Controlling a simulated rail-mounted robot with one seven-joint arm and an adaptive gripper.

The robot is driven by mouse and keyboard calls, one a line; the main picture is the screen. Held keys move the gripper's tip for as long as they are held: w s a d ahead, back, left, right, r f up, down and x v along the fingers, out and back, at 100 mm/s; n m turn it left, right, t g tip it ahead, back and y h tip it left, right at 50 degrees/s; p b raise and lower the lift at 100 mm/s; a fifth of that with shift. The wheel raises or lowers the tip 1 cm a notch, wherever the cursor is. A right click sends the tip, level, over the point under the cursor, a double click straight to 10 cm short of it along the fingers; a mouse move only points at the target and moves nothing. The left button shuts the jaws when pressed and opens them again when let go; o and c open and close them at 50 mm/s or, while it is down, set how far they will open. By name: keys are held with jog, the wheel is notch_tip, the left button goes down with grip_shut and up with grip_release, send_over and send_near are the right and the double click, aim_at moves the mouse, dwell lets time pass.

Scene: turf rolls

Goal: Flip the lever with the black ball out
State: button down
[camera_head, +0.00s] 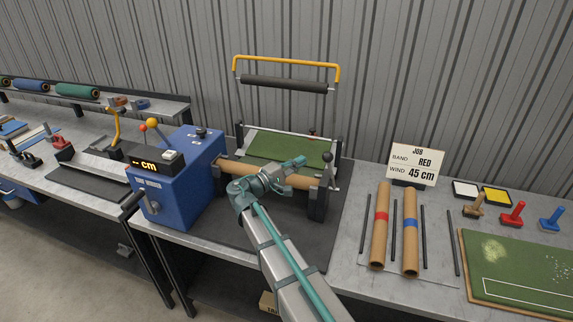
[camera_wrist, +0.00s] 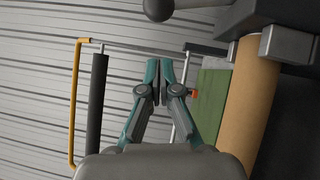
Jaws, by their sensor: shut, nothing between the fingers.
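The lever with the black ball (camera_head: 327,157) stands roughly upright at the right end support of the winder's roller. My gripper (camera_head: 301,161) is shut and empty, above the brown tube (camera_head: 270,176) and just left of the ball in the head view. The shut fingertips also show in the wrist view (camera_wrist: 160,82), apart from the ball.
The blue winder box (camera_head: 170,185) with red and yellow ball levers stands left. Behind my gripper are a green turf sheet (camera_head: 275,150) and a yellow-handled frame (camera_head: 287,59).

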aim_at(331, 172)
jog(key=d, duration=0.1)
jog(key=d+p, duration=0.1)
jog(key=d, duration=0.1)
jog(key=d+p, duration=0.1)
jog(key=shift+s+d+r, duration=0.3)
jog(key=shift+r, duration=0.1)
jog(key=shift+s, duration=0.1)
